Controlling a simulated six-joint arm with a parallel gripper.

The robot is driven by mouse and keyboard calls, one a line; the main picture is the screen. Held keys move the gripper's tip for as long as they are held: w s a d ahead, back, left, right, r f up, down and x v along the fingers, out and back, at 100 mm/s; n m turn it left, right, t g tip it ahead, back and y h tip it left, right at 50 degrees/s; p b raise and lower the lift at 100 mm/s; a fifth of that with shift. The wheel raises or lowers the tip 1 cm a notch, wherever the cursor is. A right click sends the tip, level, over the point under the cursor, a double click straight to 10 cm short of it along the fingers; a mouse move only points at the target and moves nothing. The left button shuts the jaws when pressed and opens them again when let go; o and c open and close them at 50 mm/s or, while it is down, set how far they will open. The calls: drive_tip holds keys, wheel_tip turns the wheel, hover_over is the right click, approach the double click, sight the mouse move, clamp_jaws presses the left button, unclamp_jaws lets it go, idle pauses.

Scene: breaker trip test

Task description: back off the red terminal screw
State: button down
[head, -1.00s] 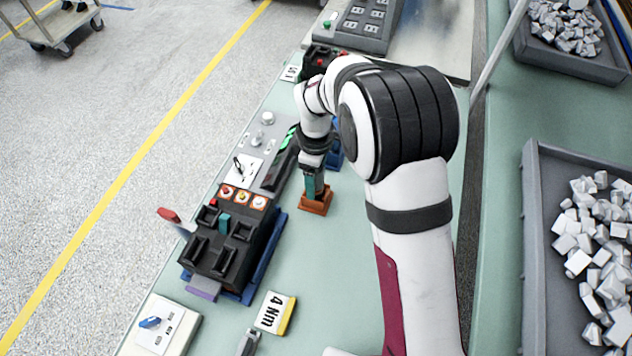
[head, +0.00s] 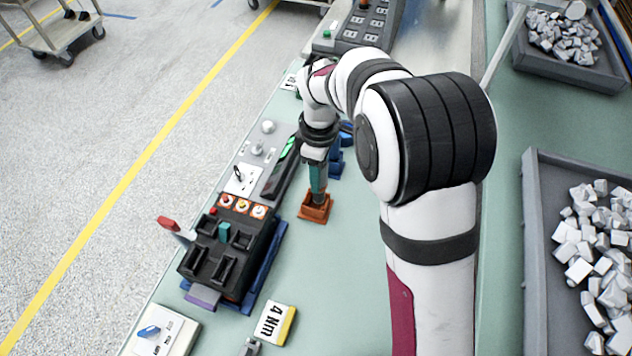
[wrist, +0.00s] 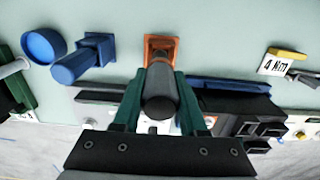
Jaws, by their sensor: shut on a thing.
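My gripper (head: 317,187) is over the orange-brown holder (head: 313,216) on the bench. In the wrist view its teal fingers (wrist: 162,112) are shut on a dark grey cylindrical tool handle (wrist: 160,92). The holder (wrist: 160,45) shows just beyond the handle. The tool is roughly upright; I cannot tell whether its lower end is still inside the holder. The black breaker block (head: 225,255) stands left of my gripper. The terminal screw itself is too small to tell.
A red-tipped lever (head: 168,223) sticks out left of the block. A "4 Nm" sign (head: 273,319) stands in front. Blue holders (wrist: 98,48) are close beside my gripper. A grey panel (head: 262,150) lies behind the block.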

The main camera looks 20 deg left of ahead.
drive_tip(key=d+r, duration=0.6)
drive_tip(key=d, duration=0.4)
drive_tip(key=s+a+r+n, duration=0.2)
drive_tip(key=s+a, duration=0.1)
drive_tip(key=a, duration=0.6)
drive_tip(key=s+a+r+n, duration=0.2)
drive_tip(key=s+a+r, duration=0.1)
drive_tip(key=a, duration=0.6)
drive_tip(key=s+a+r+n, duration=0.2)
drive_tip(key=s+a, duration=0.1)
drive_tip(key=a, duration=0.6)
drive_tip(key=shift+s+r, duration=0.4)
wheel_tip(320, 180, down, 7)
drive_tip(key=shift+r, duration=0.2)
drive_tip(key=shift+d+f, duration=0.1)
drive_tip(key=shift+f, duration=0.55)
drive_tip(key=shift+r, duration=0.15)
wheel_tip(320, 180, up, 6)
idle(0.8)
